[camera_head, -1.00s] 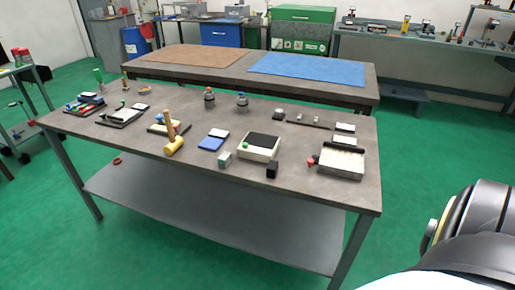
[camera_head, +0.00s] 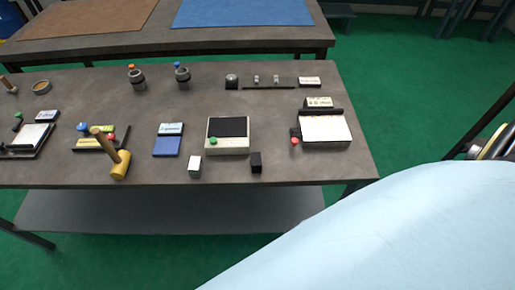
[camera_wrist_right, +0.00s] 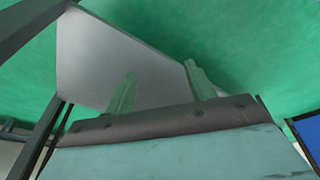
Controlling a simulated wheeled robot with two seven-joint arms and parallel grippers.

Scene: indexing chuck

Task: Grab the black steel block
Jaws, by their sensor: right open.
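The black steel block (camera_head: 256,162) is a small dark cube. It stands near the front edge of the grey work table (camera_head: 330,172) in the head view, right of a white block (camera_head: 195,167) of similar size. My right gripper (camera_wrist_right: 160,69) shows in the right wrist view with two greenish fingers apart and nothing between them. It points at a grey surface and the green floor, and the black block is not seen there. My left gripper is in neither view.
Just behind the black block is a white box with a black top (camera_head: 228,148). A device with a white plate (camera_head: 325,131) stands to the right. A yellow-headed mallet (camera_head: 119,165) and a blue pad (camera_head: 167,147) lie left. The table top between block and device is clear.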

